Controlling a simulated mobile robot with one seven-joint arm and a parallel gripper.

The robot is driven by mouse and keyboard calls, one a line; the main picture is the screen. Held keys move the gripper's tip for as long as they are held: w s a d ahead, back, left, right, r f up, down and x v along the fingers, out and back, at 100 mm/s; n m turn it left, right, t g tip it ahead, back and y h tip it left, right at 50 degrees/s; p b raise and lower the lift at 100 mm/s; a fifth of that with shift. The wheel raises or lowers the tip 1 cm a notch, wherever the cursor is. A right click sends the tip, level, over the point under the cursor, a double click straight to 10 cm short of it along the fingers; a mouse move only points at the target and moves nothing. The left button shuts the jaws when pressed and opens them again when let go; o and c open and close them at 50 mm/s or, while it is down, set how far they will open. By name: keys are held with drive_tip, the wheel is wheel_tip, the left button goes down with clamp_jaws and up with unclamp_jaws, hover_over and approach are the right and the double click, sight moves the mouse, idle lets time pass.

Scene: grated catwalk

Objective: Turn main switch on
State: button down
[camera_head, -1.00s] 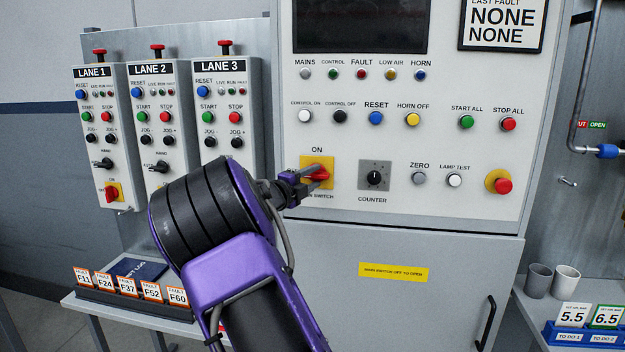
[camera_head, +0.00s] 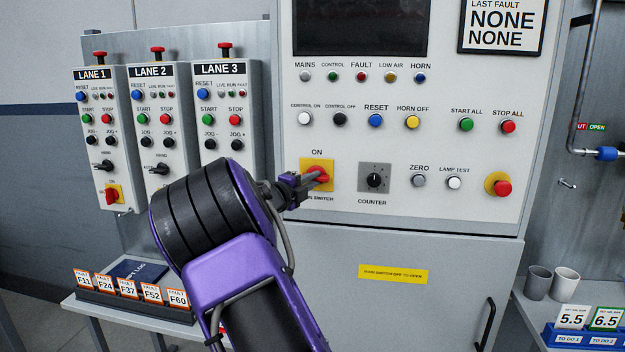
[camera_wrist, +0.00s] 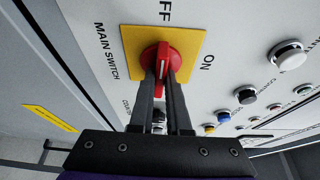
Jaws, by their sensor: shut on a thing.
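The main switch is a red rotary knob (camera_wrist: 163,58) on a yellow plate (camera_wrist: 190,42), on the grey cabinet front. In the wrist view its raised handle points up toward the partly cut-off OFF label, with ON to the right. My gripper (camera_wrist: 162,88) is shut on the handle, one finger on each side. In the head view, the red knob (camera_head: 320,174) shows beside my gripper (camera_head: 308,182), on the yellow plate (camera_head: 317,162) below the ON label. My gripper hides the plate's left part and part of the label beneath.
The black counter knob (camera_head: 374,180) sits just right of the switch. Rows of buttons and lamps lie above. An emergency-stop-like red button (camera_head: 502,187) is farther right. Lane boxes (camera_head: 226,130) stand at left. A yellow sign (camera_head: 393,274) is on the lower door.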

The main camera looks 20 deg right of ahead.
drive_tip(key=m+y, duration=0.2)
drive_tip(key=m, duration=0.1)
drive_tip(key=m+y+p, duration=0.1)
drive_tip(key=m+y, duration=0.1)
drive_tip(key=m, duration=0.2)
drive_tip(key=m+y+p, duration=0.1)
drive_tip(key=m, duration=0.3)
drive_tip(key=shift+s+d+y, duration=0.1)
drive_tip(key=shift+y, duration=0.3)
drive_tip(key=shift+r+m+t+y+b, duration=0.1)
drive_tip(key=shift+m+t+y+b, duration=0.5)
drive_tip(key=shift+m+b, duration=0.5)
drive_tip(key=c, duration=0.9)
unclamp_jaws()
drive_tip(key=shift+r, duration=0.1)
drive_tip(key=v, duration=1.7)
drive_tip(key=shift+s+r, duration=0.15)
drive_tip(key=shift+s, duration=0.05)
